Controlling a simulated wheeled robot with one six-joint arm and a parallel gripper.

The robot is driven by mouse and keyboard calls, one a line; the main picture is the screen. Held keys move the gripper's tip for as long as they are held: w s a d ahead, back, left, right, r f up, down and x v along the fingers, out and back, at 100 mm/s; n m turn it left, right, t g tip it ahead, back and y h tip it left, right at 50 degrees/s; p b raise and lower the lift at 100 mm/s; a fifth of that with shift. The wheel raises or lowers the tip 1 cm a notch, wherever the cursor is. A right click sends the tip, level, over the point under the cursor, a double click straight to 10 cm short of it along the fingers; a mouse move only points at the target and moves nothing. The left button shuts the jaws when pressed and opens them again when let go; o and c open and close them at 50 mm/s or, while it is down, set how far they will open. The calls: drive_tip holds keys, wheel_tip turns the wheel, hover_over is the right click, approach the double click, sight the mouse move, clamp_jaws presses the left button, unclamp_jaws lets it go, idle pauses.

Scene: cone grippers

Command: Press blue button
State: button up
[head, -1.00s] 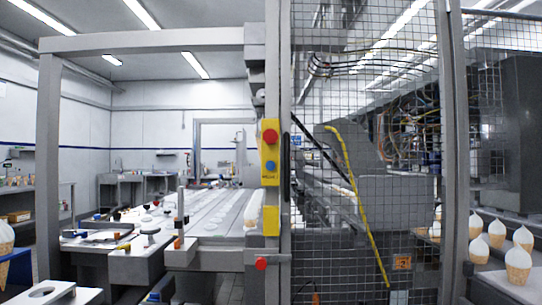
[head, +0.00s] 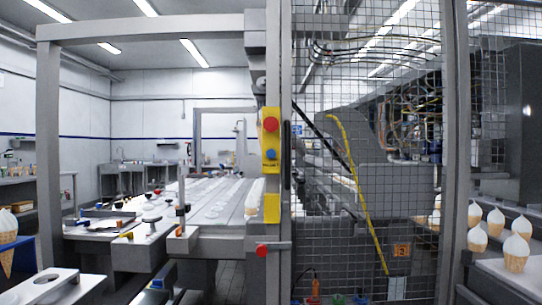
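The blue button (head: 270,154) is a small round button on a narrow yellow control panel (head: 264,140). The panel is fixed to the grey upright post near the middle of the view. A larger red button (head: 270,124) sits just above the blue one. Nothing covers either button. I cannot make out my gripper in this view, and nothing is seen touching the panel.
A wire mesh fence (head: 390,200) fills the area right of the post. A conveyor (head: 210,205) runs back on the left, with a machine (head: 145,240) before it. Cones (head: 516,250) stand at the right. Another red knob (head: 262,250) sits low on the post.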

clamp_jaws()
idle(1.4)
